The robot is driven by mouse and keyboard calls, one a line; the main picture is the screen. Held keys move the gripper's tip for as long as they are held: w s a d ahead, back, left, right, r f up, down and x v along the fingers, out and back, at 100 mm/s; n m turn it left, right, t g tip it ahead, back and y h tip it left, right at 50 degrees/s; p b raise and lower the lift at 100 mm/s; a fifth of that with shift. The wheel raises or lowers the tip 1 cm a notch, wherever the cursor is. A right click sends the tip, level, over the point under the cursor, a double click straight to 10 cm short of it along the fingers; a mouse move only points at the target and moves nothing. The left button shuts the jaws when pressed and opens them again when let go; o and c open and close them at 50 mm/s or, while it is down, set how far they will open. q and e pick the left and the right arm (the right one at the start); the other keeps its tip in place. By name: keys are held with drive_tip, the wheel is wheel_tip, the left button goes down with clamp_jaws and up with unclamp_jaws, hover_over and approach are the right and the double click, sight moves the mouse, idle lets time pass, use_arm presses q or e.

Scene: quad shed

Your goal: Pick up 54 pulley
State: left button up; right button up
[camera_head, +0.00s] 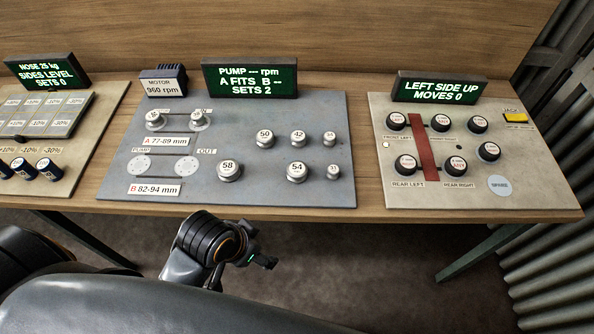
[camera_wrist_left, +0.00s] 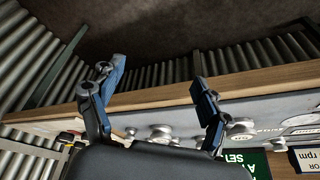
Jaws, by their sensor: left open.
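The 54 pulley (camera_head: 297,171) is a small silver knob-like disc with a white top marked 54. In the head view it sits on the grey-blue pump panel (camera_head: 330,112), in the lower row right of the 58 pulley (camera_head: 229,170). My left gripper (camera_head: 268,262) is below the table's front edge, in front of the pulley and apart from it. In the left wrist view my left gripper (camera_wrist_left: 157,100) has its two fingers spread, with nothing between them. Silver pulleys show beyond the fingers there, but their numbers cannot be read. My right gripper is not in view.
Close to the 54 pulley are the 42 pulley (camera_head: 298,138), the 50 pulley (camera_head: 265,138) and a small pulley (camera_head: 333,171). A jack panel (camera_head: 470,200) with black knobs lies to the right. The wooden table edge (camera_head: 360,212) lies between my gripper and the panel.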

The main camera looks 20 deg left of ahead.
use_arm(q)
drive_tip(key=w+d+r+m+h, duration=0.2)
drive_tip(key=w+d+m, duration=0.5)
drive_tip(key=d+m, duration=0.15)
wheel_tip(320, 180, up, 13)
drive_tip(key=m+g+y, duration=0.3)
drive_tip(key=m+g, duration=0.1)
drive_tip(key=m, duration=1.8)
hover_over(297, 169)
drive_tip(key=f+p, duration=0.1)
drive_tip(key=f, duration=0.7)
drive_tip(key=shift+w, duration=0.2)
drive_tip(key=shift+s+f+p, duration=0.1)
drive_tip(key=shift+f+p, duration=0.5)
wheel_tip(297, 169, down, 4)
drive_tip(key=shift+s+r+p, duration=0.1)
drive_tip(key=shift+r+p, duration=0.05)
drive_tip(key=shift+p, duration=0.5)
drive_tip(key=shift+f, duration=0.4)
